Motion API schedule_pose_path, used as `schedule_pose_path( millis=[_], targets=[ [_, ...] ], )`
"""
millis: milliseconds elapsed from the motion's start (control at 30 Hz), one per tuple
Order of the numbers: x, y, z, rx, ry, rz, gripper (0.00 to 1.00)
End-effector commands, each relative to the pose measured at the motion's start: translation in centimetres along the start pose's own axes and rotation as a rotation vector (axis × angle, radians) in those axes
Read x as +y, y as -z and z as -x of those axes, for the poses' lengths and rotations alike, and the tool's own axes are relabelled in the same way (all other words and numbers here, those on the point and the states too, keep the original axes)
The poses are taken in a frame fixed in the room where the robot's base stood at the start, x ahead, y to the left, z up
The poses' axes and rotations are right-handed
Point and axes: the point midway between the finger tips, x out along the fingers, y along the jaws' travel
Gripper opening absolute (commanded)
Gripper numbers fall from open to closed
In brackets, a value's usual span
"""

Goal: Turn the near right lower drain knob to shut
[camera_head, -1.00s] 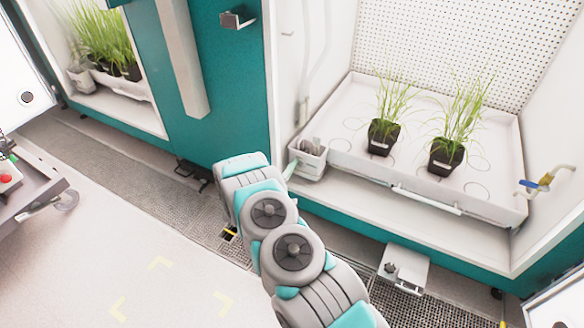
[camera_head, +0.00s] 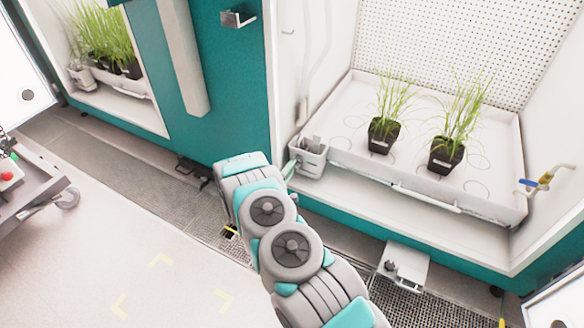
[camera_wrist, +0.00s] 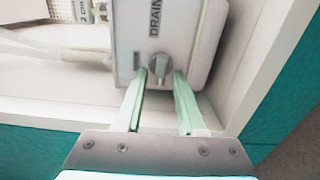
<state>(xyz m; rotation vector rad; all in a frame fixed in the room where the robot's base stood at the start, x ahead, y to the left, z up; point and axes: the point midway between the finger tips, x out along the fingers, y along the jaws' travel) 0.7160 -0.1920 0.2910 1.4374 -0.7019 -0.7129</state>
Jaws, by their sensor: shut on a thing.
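The drain knob (camera_wrist: 160,69) is a small grey knob on the face of a white box (camera_wrist: 201,35) labelled "DRAIN" in the wrist view. Its grip ridge stands roughly upright in that view. My gripper (camera_wrist: 161,75) has its two pale green fingers on either side of the knob and is shut on it. In the head view, the white box (camera_head: 308,160) sits at the left front corner of the right chamber's tray. My gripper (camera_head: 290,170) reaches it from the left; the knob itself is hidden there.
The white tray (camera_head: 345,160) holds two potted grass plants (camera_head: 384,135). A blue-handled tap (camera_head: 530,184) is on the right wall. A grey pedal-like box (camera_head: 404,268) stands below the chamber. A cart (camera_head: 32,188) is at the left; the floor between is clear.

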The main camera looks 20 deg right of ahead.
Motion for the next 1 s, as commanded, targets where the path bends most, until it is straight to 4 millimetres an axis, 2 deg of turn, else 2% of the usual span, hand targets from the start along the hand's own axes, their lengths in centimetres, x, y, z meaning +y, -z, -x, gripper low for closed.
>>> schedule_pose_path(
  millis=[33,67,100,367,467,800,1000],
  targets=[
    [0.0,0.1,0.0,0.003,0.000,-0.001,0.00],
    [0.0,0.1,0.0,0.003,0.000,-0.001,0.41],
    [0.0,0.1,0.0,0.003,0.000,-0.001,0.45],
    [0.0,0.1,0.1,0.001,0.000,-0.001,0.46],
    [-0.1,0.1,0.7,0.002,0.001,-0.001,0.46],
    [-0.1,0.2,6.0,0.005,0.000,0.001,0.46],
    [-0.1,0.1,7.6,0.003,0.000,-0.001,0.46]
  ],
)
